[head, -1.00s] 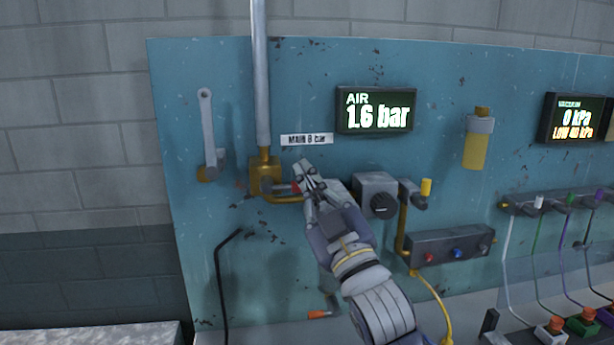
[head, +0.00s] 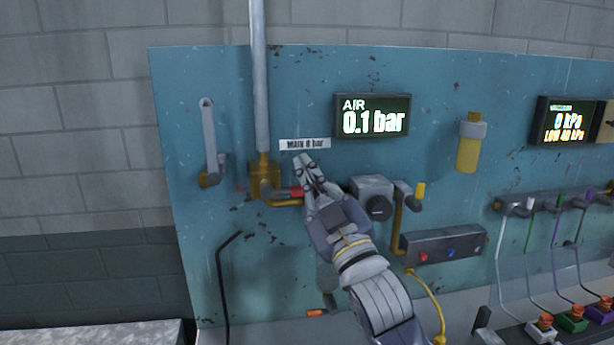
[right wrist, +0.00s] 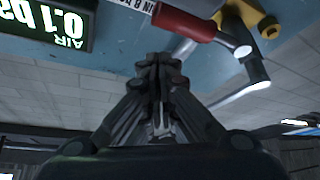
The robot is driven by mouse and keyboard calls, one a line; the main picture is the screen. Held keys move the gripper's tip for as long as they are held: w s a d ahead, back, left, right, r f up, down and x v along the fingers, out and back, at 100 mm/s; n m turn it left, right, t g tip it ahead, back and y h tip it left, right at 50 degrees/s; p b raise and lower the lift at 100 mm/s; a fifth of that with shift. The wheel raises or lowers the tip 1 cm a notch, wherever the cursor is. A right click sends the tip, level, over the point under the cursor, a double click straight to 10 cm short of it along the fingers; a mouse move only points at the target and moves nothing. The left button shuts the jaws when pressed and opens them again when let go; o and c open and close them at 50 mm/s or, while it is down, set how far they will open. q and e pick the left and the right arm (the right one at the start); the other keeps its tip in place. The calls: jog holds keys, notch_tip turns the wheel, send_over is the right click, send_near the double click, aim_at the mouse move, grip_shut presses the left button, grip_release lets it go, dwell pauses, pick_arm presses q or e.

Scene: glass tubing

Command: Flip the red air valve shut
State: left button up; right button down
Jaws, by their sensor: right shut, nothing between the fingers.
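The air valve has a brass body (head: 264,179) on the pipe at the left of the blue panel. Its red-gripped handle (head: 296,192) points sideways to the right, partly hidden behind my right gripper. In the right wrist view the red handle (right wrist: 190,23) shows at the top, apart from the fingertips. My right gripper (head: 308,167) is shut and empty, just right of the handle; its closed fingers also show in the right wrist view (right wrist: 160,65). The air display (head: 372,116) reads 0.1 bar. My left gripper is out of view.
A grey lever (head: 209,140) hangs down left of the pipe. A grey regulator with a dark knob (head: 371,196) sits close to the right of my gripper. A grey block with red and blue buttons (head: 444,244) is lower right. A vacuum display (head: 570,121) is far right.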

pick_arm(q)
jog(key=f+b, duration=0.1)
jog(key=b, duration=0.1)
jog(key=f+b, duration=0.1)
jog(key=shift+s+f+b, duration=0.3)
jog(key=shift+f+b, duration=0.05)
pick_arm(e)
jog(key=s+d+f, duration=0.1)
jog(key=s+f, duration=0.2)
jog(key=s, duration=0.6)
jog(key=shift+d+f, duration=0.3)
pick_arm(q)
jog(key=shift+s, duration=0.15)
pick_arm(e)
jog(key=shift+s, duration=0.15)
